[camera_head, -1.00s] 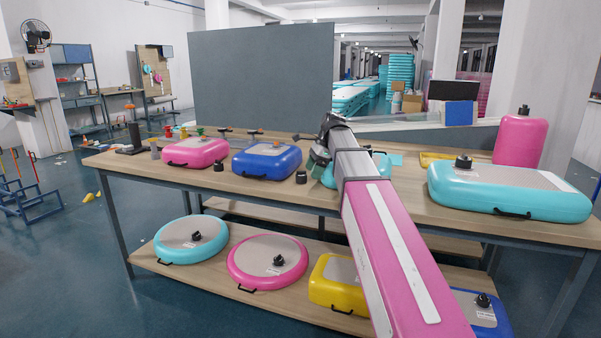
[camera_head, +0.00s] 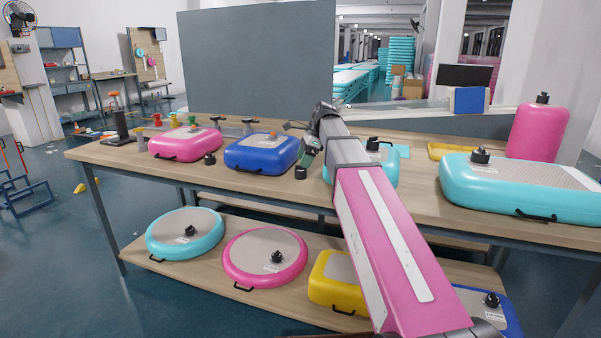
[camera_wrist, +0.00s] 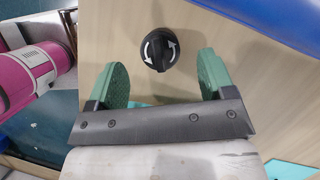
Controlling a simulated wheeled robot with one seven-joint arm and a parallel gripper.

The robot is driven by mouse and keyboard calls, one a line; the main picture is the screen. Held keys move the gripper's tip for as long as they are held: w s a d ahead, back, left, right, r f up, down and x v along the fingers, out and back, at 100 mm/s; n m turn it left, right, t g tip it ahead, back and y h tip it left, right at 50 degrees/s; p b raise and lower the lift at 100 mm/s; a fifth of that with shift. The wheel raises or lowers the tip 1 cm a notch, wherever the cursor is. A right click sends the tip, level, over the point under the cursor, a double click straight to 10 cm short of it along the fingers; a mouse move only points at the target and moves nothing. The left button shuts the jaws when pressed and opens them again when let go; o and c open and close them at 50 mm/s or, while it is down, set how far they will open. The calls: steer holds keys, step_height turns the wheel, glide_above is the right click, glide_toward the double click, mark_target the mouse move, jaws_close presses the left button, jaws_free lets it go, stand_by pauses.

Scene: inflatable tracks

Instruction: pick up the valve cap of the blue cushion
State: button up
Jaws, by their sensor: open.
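The blue cushion (camera_head: 250,156) lies on the table top, with a small orange-brown piece on its top. A black round valve cap (camera_head: 300,172) stands on the bare wood just right of it. In the wrist view the cap (camera_wrist: 160,49) shows white curved arrows, and a blue cushion edge (camera_wrist: 285,22) fills the upper right corner. My gripper (camera_wrist: 162,64) is open, its two green fingers apart, with the cap seen beyond and between their tips, apparently untouched. In the head view my gripper (camera_head: 309,150) is above and slightly right of the cap.
A pink cushion (camera_head: 180,146) with another black cap (camera_head: 210,158) lies to the left. A turquoise cushion (camera_head: 384,168) sits partly behind my arm. A large turquoise cushion (camera_head: 520,190) lies right. The lower shelf holds several cushions, including another blue one (camera_head: 505,318).

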mark_target(299, 169)
steer(key=shift+x, duration=2.6)
steer(key=c, duration=0.9)
